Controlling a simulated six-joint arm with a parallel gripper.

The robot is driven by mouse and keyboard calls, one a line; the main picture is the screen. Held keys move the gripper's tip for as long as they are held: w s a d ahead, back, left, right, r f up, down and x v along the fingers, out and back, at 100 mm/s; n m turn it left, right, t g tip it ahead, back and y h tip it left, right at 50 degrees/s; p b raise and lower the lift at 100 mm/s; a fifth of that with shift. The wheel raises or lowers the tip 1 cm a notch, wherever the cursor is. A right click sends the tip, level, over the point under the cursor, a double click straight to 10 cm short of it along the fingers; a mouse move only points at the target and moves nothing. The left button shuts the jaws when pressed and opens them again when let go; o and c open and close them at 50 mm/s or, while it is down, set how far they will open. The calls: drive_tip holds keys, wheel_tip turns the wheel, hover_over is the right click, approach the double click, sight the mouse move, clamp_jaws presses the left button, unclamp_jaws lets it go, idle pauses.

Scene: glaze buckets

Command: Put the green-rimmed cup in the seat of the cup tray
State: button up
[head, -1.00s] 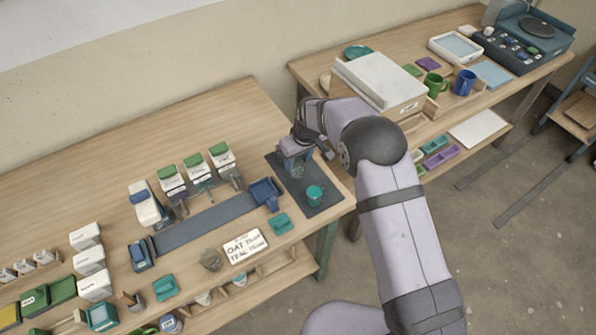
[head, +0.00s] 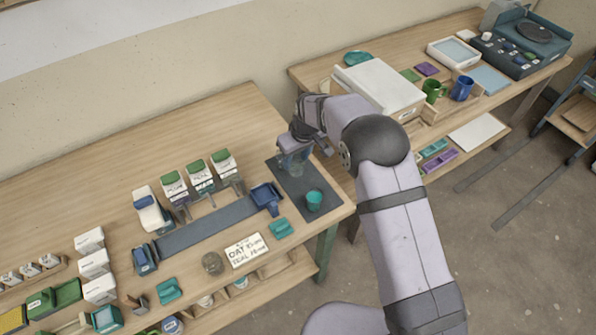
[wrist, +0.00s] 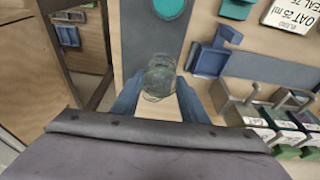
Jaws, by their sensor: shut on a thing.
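My gripper (head: 292,152) is shut on a clear, green-tinted cup (head: 295,164) over the dark mat (head: 289,184) at the right end of the near table. In the wrist view, the cup (wrist: 160,75) sits between the two blue fingers of my gripper (wrist: 158,98), its round opening facing the camera. Its rim colour is hard to make out. A teal cup (head: 314,201) stands on the front part of the mat, apart from the held one. I cannot tell for sure which thing is the cup tray.
A blue scoop-like holder (head: 266,196) stands left of the mat. Several white dispensers (head: 201,178) line the back of a dark strip. A white-topped box (head: 379,83) and a wooden holder with green (head: 434,88) and blue mugs (head: 463,87) are on the right table.

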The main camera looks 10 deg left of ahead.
drive_tip(key=s+a+r, duration=0.1)
drive_tip(key=s+a, duration=0.6)
drive_tip(key=a, duration=0.1)
drive_tip(key=shift+s+a, duration=0.3)
drive_tip(key=shift+a, duration=0.1)
drive_tip(key=shift+f, duration=0.15)
drive_tip(key=shift+f+b, duration=2.15)
drive_tip(key=shift+f, duration=1.1)
drive_tip(key=shift+f, duration=0.3)
drive_tip(key=o, duration=0.9)
